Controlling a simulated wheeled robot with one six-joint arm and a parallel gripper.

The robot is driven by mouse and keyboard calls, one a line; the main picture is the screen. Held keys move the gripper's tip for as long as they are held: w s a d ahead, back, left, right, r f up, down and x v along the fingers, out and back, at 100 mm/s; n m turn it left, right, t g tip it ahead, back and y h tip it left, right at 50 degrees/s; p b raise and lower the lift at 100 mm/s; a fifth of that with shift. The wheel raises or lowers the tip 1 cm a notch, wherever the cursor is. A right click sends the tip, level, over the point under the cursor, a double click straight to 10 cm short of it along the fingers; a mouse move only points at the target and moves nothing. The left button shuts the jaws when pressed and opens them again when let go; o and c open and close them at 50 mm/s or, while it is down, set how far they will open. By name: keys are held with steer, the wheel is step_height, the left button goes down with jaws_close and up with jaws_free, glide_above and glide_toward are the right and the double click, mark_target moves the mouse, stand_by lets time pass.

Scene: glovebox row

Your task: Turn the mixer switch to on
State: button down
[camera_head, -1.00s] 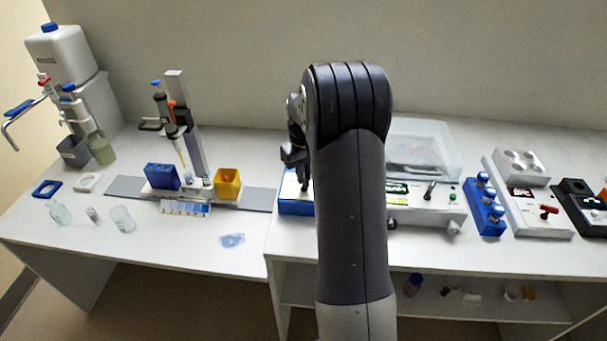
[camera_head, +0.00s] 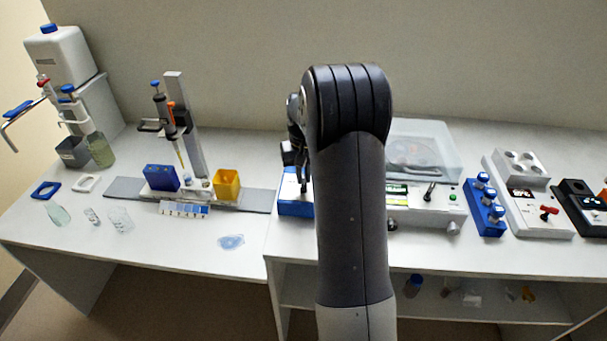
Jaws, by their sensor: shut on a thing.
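A low blue and white unit (camera_head: 295,205) stands at the left end of the right-hand bench, mostly hidden behind my arm; I take it for the mixer. My gripper (camera_head: 304,184) points down at its top and shows only in part, left of my arm. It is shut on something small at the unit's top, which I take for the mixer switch. The switch itself and its setting are hidden by my gripper and arm.
Right of my arm stands a device (camera_head: 425,203) with a clear lid, lever and green button. Further right are a blue vial rack (camera_head: 484,208) and a white unit with a red lever (camera_head: 549,210). A pipette stand (camera_head: 187,125) and yellow box (camera_head: 227,184) stand left.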

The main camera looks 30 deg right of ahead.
steer(key=c, duration=1.5)
jaws_free()
steer(key=shift+r, duration=0.1)
step_height(320, 180, up, 11)
steer(key=shift+f+b, duration=0.2)
steer(key=shift+b, duration=0.45)
step_height(320, 180, down, 11)
steer(key=shift+r+p, duration=0.1)
steer(key=shift+p, duration=0.55)
